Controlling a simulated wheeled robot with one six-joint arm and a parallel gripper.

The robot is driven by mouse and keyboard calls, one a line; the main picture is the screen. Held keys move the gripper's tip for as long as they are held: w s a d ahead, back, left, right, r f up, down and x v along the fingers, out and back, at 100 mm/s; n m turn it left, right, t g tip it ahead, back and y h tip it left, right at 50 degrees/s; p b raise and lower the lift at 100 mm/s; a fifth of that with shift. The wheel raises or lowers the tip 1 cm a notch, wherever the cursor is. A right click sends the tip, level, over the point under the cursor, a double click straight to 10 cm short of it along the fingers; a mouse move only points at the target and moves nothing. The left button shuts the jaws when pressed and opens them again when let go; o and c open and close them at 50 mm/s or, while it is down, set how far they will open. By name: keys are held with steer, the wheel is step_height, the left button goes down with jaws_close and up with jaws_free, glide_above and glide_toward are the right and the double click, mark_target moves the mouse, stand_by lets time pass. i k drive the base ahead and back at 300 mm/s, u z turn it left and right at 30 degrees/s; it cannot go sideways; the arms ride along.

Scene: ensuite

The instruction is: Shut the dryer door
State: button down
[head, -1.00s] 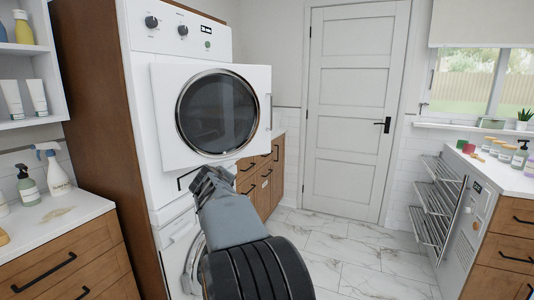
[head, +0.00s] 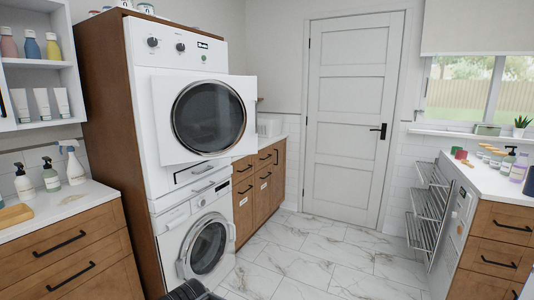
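The dryer (head: 212,62) is the upper white machine in a wooden surround, stacked above a front-loading washer (head: 170,247). Its square white door (head: 165,125) has a round dark window (head: 209,117). The door stands ajar, out from the dryer's front, and its right edge reaches past the right side of the machine. Only a dark ribbed part of my arm shows at the bottom edge, below the washer. My gripper is out of the picture, and nothing of mine touches the door in view.
Wooden drawers with a white counter (head: 65,210) stand at the left, with bottles on top. Low cabinets (head: 262,180) are right of the machines. The marble floor (head: 310,255) is clear in the middle. A pulled-out drying rack (head: 425,215) stands at the right.

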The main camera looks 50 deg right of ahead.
mark_target(198, 118)
steer(key=u, duration=0.1)
steer(key=k, duration=0.45)
steer(key=z, duration=1.1)
steer(key=i, duration=1.3)
steer(key=u, duration=0.5)
